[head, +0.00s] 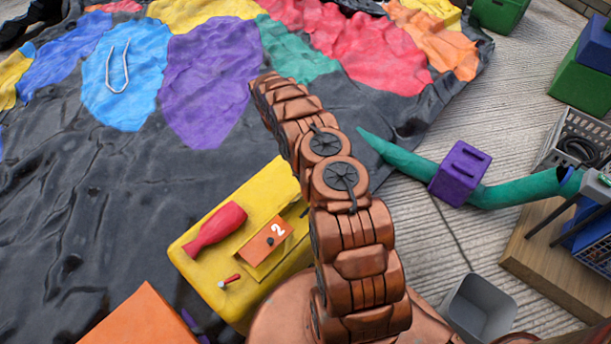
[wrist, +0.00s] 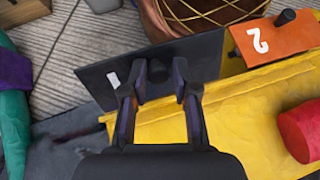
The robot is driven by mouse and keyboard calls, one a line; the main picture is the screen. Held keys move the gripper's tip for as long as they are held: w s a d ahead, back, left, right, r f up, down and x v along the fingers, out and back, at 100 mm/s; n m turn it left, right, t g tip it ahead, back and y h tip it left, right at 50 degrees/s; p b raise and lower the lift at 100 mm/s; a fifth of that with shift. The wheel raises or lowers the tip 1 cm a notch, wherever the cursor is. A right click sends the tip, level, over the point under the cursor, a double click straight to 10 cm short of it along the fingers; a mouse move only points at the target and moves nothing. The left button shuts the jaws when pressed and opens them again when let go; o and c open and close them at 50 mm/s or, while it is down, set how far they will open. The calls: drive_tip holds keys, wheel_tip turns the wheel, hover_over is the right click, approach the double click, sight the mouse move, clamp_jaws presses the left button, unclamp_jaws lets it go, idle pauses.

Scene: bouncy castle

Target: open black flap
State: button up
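The black flap (wrist: 98,76) is a flat dark panel with a small white mark, at the edge of the yellow inflatable block in the wrist view. A black knob (wrist: 157,70) stands up from its middle. My gripper (wrist: 155,84) is over the flap, with one finger on each side of the knob and visible gaps between. It is open; I cannot tell whether either finger touches the knob. In the head view my copper arm hides the gripper and most or all of the flap.
The yellow block (head: 200,262) also carries an orange flap numbered 2 (head: 267,241) and a red bulb-shaped piece (head: 217,226). A teal tube (head: 405,160) with a purple block (head: 460,172) lies to the right. A grey bin (head: 479,308) stands at lower right.

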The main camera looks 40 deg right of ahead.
drive_tip(key=shift+o, duration=1.2)
drive_tip(key=shift+d, duration=0.1)
